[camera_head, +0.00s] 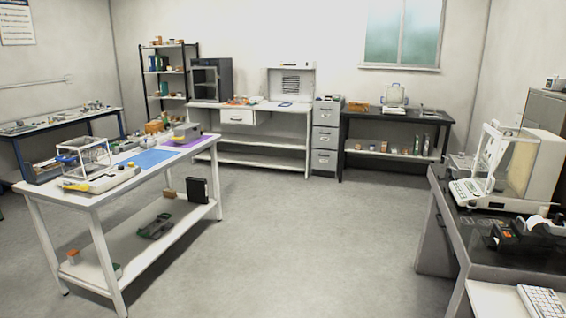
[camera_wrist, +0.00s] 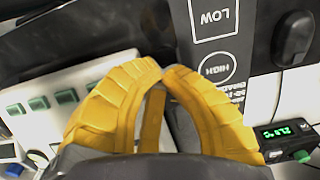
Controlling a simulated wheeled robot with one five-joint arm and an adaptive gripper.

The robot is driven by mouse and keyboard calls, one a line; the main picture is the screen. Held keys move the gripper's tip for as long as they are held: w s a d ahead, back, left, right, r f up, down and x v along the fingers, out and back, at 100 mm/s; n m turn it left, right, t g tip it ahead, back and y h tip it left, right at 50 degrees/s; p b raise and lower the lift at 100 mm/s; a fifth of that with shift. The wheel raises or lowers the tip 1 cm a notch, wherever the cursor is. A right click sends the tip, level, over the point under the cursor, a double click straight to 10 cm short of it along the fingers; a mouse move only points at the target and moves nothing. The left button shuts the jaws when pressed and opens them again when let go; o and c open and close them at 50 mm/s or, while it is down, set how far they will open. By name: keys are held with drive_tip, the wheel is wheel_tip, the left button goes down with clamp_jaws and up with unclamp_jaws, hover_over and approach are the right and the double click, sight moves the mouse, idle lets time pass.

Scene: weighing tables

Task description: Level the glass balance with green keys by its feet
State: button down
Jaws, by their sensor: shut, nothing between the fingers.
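In the wrist view, a pale panel with several green keys (camera_wrist: 40,103) lies at the left, partly hidden by my gripper (camera_wrist: 165,72). My gripper's yellow fingers are shut, with their tips together and nothing between them. In the head view, one glass-sided balance (camera_head: 82,160) stands on the white table at the left. A larger white one (camera_head: 470,192) stands on the dark bench at the right. Another (camera_head: 395,97) is on the back dark table. Key colours are too small to tell there, and no levelling feet are clear. My gripper is not in the head view.
In the wrist view, a dark panel marked LOW and HIGH (camera_wrist: 214,35) is beyond the fingertips. A small green display (camera_wrist: 287,131) is at the right. In the head view, a black tape dispenser (camera_head: 510,236) is near the right balance. The middle floor (camera_head: 320,240) is clear.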

drive_tip(key=shift+s+d+f, duration=0.1)
drive_tip(key=shift+s+d, duration=0.05)
drive_tip(key=shift+d, duration=0.05)
idle(0.8)
drive_tip(key=shift+a, duration=0.3)
drive_tip(key=shift+a, duration=0.1)
wheel_tip(320, 180, up, 6)
drive_tip(key=p, duration=0.4)
drive_tip(key=shift+p, duration=0.3)
